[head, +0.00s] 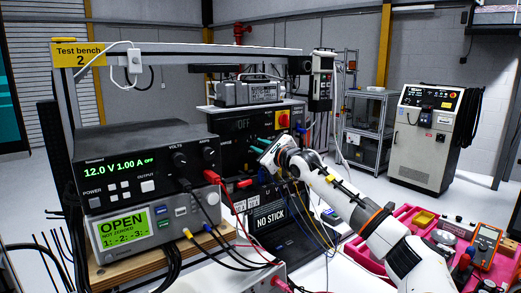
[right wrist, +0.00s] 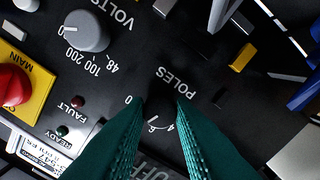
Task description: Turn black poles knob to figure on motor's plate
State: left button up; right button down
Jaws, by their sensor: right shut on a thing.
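The black poles knob (right wrist: 160,104) sits on a black panel under the white word POLES, which appears rotated in the right wrist view. The teal fingers of my right gripper (right wrist: 160,118) are shut on the knob from both sides. White scale marks, including a 4 and a 6, show around it; the fingers hide part of the scale, and I cannot tell where the pointer stands. In the head view my right gripper (head: 268,146) is at the front of the black control unit (head: 232,143). I cannot make out a motor's plate. My left gripper is not in view.
A grey volts knob (right wrist: 86,31) and a red main switch (right wrist: 12,84) on yellow share the panel. Instruments (head: 140,172) with several cables stand at left. A pink tray (head: 408,243) with a multimeter (head: 484,246) lies at right.

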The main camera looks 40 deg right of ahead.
jog(key=c, duration=1.2)
grip_release()
jog(key=shift+c, duration=0.2)
jog(key=shift+s, duration=0.1)
jog(key=shift+s+f+b, duration=0.2)
jog(key=shift+s+b, duration=0.05)
jog(key=shift+b, duration=0.2)
jog(key=s+a+b, duration=0.1)
jog(key=s+b, duration=1)
jog(key=b, duration=0.1)
jog(key=shift+s+a+r, duration=0.15)
jog(key=shift+a+r, duration=0.05)
